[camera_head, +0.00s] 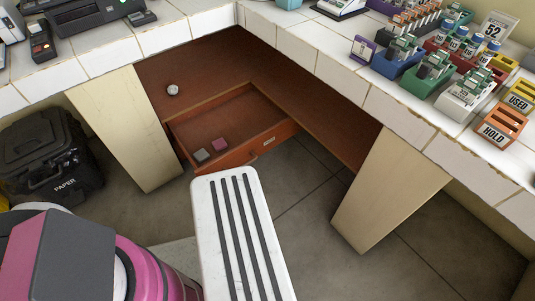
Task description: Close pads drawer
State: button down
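The wooden drawer (247,153) stands pulled out below the tiled counter, its front panel facing down and to the right. A pale label plate and a handle (240,165) are on its front; the handle is partly hidden by a white, dark-striped part of my arm. Inside the drawer lie a grey pad (201,155) and a pink pad (221,144), near the front. My gripper does not show, so I cannot see where it is relative to the drawer.
A wooden shelf (320,115) surrounds the drawer, with a small round silvery object (172,90) on it. Pale counter supports (125,130) (385,190) stand on both sides. A black paper bin (50,150) is at left. Colored racks and holders (500,122) crowd the right counter.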

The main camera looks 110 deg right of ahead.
aim_at(251, 125)
jog(key=j+z, duration=0.1)
jog(key=z, duration=4.2)
